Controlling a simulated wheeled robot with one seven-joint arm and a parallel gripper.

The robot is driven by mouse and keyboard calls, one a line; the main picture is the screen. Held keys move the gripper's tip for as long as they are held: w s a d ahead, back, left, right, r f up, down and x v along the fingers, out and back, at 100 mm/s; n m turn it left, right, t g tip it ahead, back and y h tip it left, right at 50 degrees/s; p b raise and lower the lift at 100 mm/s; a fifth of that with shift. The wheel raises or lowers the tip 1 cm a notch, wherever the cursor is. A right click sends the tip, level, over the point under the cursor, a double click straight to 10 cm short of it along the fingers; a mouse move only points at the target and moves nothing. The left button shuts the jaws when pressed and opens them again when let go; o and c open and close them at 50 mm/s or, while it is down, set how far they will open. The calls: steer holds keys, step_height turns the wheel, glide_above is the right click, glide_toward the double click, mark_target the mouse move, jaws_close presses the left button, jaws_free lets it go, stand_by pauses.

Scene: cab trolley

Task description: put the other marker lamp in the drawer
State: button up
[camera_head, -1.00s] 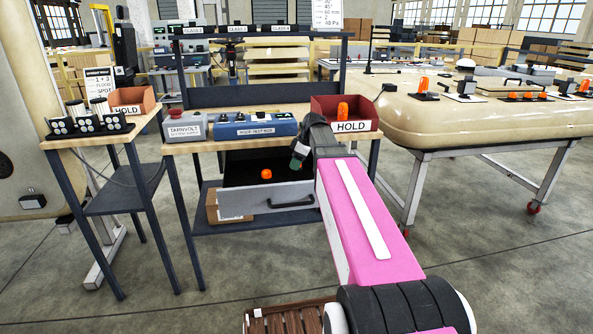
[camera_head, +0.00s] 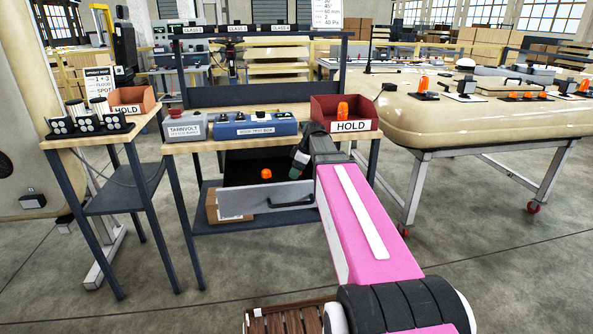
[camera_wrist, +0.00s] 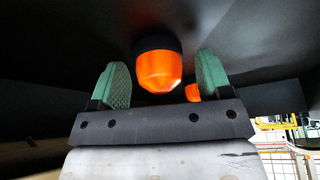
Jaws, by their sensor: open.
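The drawer (camera_head: 262,203) under the bench stands pulled open. An orange marker lamp (camera_head: 266,174) shows inside it in the head view. My gripper (camera_head: 299,163) is over the right part of the drawer, partly hidden by my arm. In the wrist view my green fingers (camera_wrist: 163,84) are open, one on each side of a near orange lamp with a black base (camera_wrist: 160,68). Gaps show between the lamp and both fingers. A second orange lamp (camera_wrist: 193,92) shows behind, partly covered by the right finger. In the head view only one lamp in the drawer is visible.
The bench top is close above my gripper. A beige cab roof (camera_head: 480,110) stands at right.

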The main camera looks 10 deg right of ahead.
steer(key=shift+r, duration=0.1)
steer(key=v, duration=1.2)
steer(key=shift+d, duration=0.1)
steer(key=shift+c, duration=0.4)
stand_by(0.5)
